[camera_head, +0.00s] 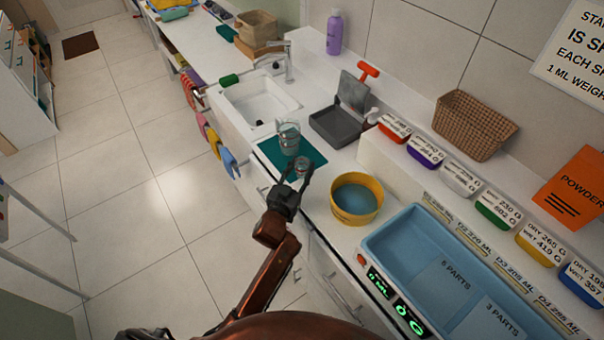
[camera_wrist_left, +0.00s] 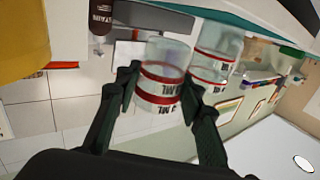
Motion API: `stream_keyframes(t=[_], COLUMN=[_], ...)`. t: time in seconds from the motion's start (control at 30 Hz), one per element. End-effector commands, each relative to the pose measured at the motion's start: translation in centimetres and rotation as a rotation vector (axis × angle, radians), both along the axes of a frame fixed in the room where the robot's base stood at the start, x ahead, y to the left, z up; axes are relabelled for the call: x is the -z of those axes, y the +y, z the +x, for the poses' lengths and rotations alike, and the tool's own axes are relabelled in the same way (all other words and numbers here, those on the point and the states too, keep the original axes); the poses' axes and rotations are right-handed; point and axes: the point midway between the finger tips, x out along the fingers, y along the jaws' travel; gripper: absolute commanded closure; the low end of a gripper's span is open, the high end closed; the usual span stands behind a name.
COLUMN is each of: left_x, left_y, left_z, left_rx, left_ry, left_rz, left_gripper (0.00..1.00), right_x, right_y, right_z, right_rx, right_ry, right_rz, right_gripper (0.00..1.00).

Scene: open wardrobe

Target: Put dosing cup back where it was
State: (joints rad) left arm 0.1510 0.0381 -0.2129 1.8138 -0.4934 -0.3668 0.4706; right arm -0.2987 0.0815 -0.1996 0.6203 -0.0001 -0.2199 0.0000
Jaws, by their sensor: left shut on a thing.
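A small clear dosing cup (camera_head: 302,164) with red bands is between the fingers of my left gripper (camera_head: 298,173), over the front right part of the teal mat (camera_head: 309,151). In the left wrist view the gripper is shut on this cup (camera_wrist_left: 160,72), one finger on each side. I cannot tell whether the cup touches the mat. A second, taller-looking clear cup (camera_head: 289,139) stands on the mat just behind it, and also shows in the left wrist view (camera_wrist_left: 216,62). My right gripper is not in view.
A yellow round tub (camera_head: 371,210) stands close to the right of the gripper. A blue tray (camera_head: 400,240) with a scale display is nearer. The sink (camera_head: 262,100) and a grey open box (camera_head: 338,125) lie beyond the mat. Labelled bins line the shelf.

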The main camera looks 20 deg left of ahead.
Motion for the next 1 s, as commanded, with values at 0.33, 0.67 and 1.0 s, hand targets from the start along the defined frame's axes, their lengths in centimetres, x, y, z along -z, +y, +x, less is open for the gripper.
stream_keyframes(t=[0.33, 0.67, 1.0], left_x=[3.4, 3.5, 3.5], left_y=[-0.1, 0.0, 0.0], left_z=[0.2, 0.2, 0.2], left_rx=[0.001, 0.000, 0.001], left_ry=[0.001, 0.001, 0.001], left_rz=[-0.001, 0.000, 0.000], left_gripper=[0.90, 0.59, 0.47], right_x=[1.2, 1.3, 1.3], right_y=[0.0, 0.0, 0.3], right_z=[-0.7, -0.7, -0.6], right_rx=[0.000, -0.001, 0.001], right_ry=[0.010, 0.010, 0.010], right_rz=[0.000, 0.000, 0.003], right_gripper=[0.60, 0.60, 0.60])
